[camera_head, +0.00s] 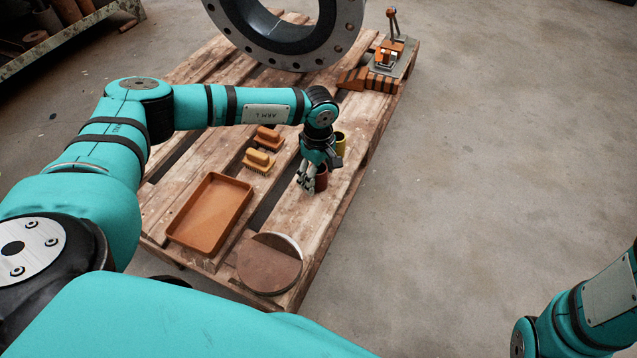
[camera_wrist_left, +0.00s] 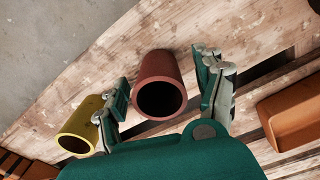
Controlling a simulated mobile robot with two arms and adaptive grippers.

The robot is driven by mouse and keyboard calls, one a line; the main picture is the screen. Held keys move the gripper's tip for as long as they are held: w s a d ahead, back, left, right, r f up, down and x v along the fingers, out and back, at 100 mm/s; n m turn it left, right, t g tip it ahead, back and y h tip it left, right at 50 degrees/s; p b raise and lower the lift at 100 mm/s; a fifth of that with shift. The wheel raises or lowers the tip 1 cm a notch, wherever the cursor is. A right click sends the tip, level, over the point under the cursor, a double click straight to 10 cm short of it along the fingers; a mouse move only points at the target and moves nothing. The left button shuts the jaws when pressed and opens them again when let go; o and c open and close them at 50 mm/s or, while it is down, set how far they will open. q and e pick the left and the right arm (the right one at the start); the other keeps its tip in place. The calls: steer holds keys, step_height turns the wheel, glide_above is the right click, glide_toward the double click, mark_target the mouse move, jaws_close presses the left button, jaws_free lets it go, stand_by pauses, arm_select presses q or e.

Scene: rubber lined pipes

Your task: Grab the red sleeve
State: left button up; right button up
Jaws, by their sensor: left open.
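The red sleeve (camera_head: 321,179) is a short hollow tube standing on the wooden pallet. My left gripper (camera_head: 307,180) is at it in the head view and partly hides it. In the left wrist view the red sleeve (camera_wrist_left: 159,84) shows its open end, between the two fingers of my left gripper (camera_wrist_left: 168,88). The fingers are open, with a visible gap on the right side; the left finger is close to the sleeve, and I cannot tell whether it touches. My right gripper is out of view; only part of my right arm shows at the lower right.
A yellow sleeve (camera_wrist_left: 80,130) stands just beside the left finger; it also shows in the head view (camera_head: 340,144). An orange tray (camera_head: 209,214), two brushes (camera_head: 258,160) and a round disc (camera_head: 269,264) lie on the pallet (camera_head: 318,230). A large flanged pipe (camera_head: 290,40) stands behind.

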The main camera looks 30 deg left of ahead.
arm_select(q)
steer(key=shift+f, duration=0.8)
steer(key=shift+r, duration=0.1)
steer(key=c, duration=1.4)
